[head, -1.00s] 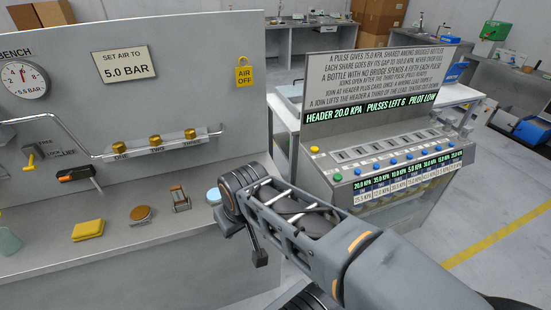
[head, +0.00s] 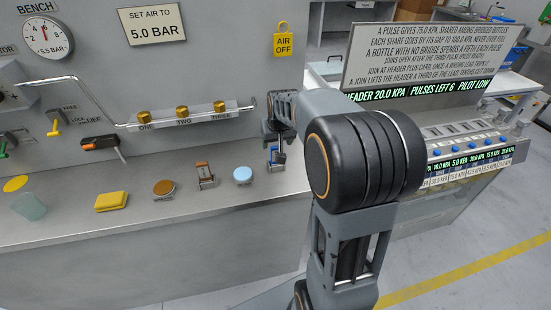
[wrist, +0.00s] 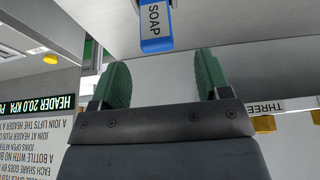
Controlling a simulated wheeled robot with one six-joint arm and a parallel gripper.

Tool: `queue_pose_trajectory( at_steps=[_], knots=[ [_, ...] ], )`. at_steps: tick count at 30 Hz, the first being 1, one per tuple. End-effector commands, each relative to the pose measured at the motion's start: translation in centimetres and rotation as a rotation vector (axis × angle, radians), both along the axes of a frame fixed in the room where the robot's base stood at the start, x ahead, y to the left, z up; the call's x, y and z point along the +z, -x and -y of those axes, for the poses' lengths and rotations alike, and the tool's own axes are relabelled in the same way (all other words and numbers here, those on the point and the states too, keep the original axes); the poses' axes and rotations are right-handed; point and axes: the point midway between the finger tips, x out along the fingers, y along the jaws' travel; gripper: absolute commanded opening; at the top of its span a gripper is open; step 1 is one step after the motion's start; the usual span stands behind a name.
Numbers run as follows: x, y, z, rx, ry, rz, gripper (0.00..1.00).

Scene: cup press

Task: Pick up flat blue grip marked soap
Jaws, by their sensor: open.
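The flat blue grip marked SOAP (wrist: 155,28) shows in the wrist view at the top centre, with its label readable. The fingers are mostly hidden in the head view.
A light-blue disc (head: 243,175), a brown-topped stand (head: 205,178), a brown disc (head: 163,188) and a yellow block (head: 111,201) stand along the bench to the left. A rail with brass knobs (head: 183,116) is on the panel behind. A sloped console (head: 470,150) is at right.

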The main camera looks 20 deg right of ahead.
Motion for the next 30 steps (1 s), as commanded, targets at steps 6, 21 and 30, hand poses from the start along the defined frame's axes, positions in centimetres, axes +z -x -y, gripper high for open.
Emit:
queue_pose_trajectory(
  at_steps=[6, 21, 30],
  knots=[
    [-2.0, -0.8, 0.1, 0.002, 0.0, -0.001, 0.7],
    [-6.6, -2.3, 0.7, 0.003, 0.0, -0.002, 0.7],
    [-7.1, -2.5, 0.8, 0.003, 0.0, 0.0, 0.7]
  ],
)
